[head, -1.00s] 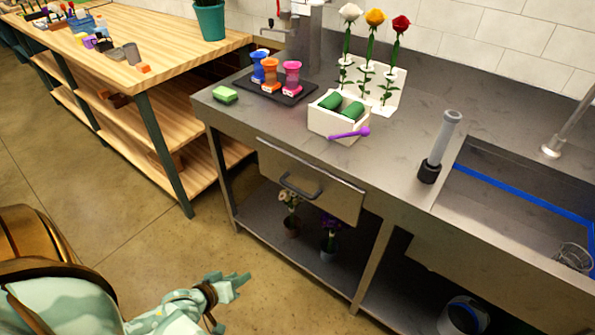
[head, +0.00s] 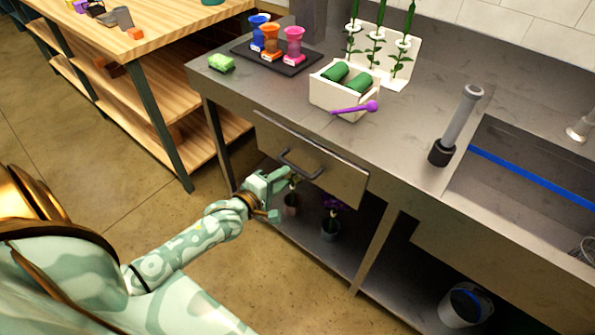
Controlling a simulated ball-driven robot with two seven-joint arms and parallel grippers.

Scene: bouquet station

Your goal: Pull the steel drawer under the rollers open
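The steel drawer (head: 335,178) is set under the worktop, below the white box with the green rollers (head: 361,81). Its front looks flush with the bench, so it appears shut. A dark bar handle (head: 297,168) is on the drawer front. My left gripper (head: 281,194) is just below and left of the handle, fingers apart and nothing seen between them. Its upper finger looks close to the handle; I cannot tell whether they touch. My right gripper is not in view.
A purple tool (head: 355,108) leans at the box. Potted flowers, including a purple one (head: 331,224), stand on the lower shelf under the drawer. A bench leg (head: 378,245) is right of them. The floor before the drawer is free.

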